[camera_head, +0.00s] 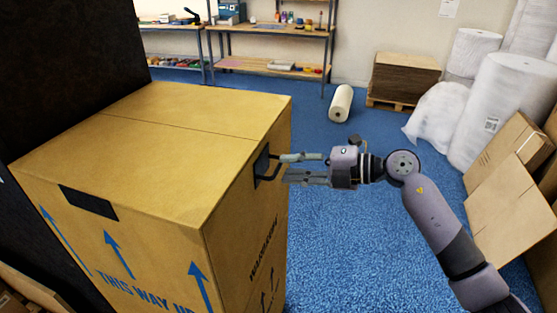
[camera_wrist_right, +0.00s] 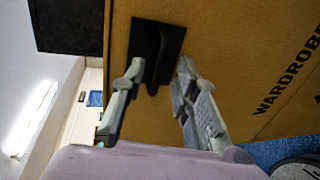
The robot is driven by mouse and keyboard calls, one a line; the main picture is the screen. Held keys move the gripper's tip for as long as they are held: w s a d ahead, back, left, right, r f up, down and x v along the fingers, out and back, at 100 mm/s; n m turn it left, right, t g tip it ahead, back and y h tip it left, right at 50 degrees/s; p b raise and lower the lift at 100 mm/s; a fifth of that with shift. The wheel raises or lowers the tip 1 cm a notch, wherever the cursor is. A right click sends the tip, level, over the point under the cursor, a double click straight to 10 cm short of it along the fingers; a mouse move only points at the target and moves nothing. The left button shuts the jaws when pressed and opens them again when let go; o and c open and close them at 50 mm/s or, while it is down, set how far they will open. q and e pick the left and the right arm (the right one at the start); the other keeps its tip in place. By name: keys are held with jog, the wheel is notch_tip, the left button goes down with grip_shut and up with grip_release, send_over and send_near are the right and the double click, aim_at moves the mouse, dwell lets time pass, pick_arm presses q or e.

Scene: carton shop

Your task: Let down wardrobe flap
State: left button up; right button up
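The wardrobe carton (camera_head: 150,140) is a tall brown box with blue arrows and "THIS WAY UP" on its front; its top looks closed, with a seam across it. On its right side is a black plate with a protruding black handle (camera_head: 270,171). The plate also shows in the right wrist view (camera_wrist_right: 146,42), beside the word WARDROBE. My right gripper (camera_head: 284,168) is open at this handle. In the right wrist view its fingers (camera_wrist_right: 158,72) are spread either side of the handle; I cannot tell whether they touch it. My left gripper is not in view.
A dark panel (camera_head: 65,50) stands behind and left of the carton. Blue floor (camera_head: 345,240) is open to its right. A white roll (camera_head: 341,103) lies behind, with stacked cardboard (camera_head: 405,76) on a pallet. Wrapped rolls (camera_head: 500,110) and leaning cartons (camera_head: 510,195) line the right. Workbenches (camera_head: 268,30) stand at the back.

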aim_at(279, 166)
jog(key=shift+p+x, duration=0.35)
jog(key=shift+x, duration=1.55)
jog(key=shift+c, duration=0.4)
grip_shut()
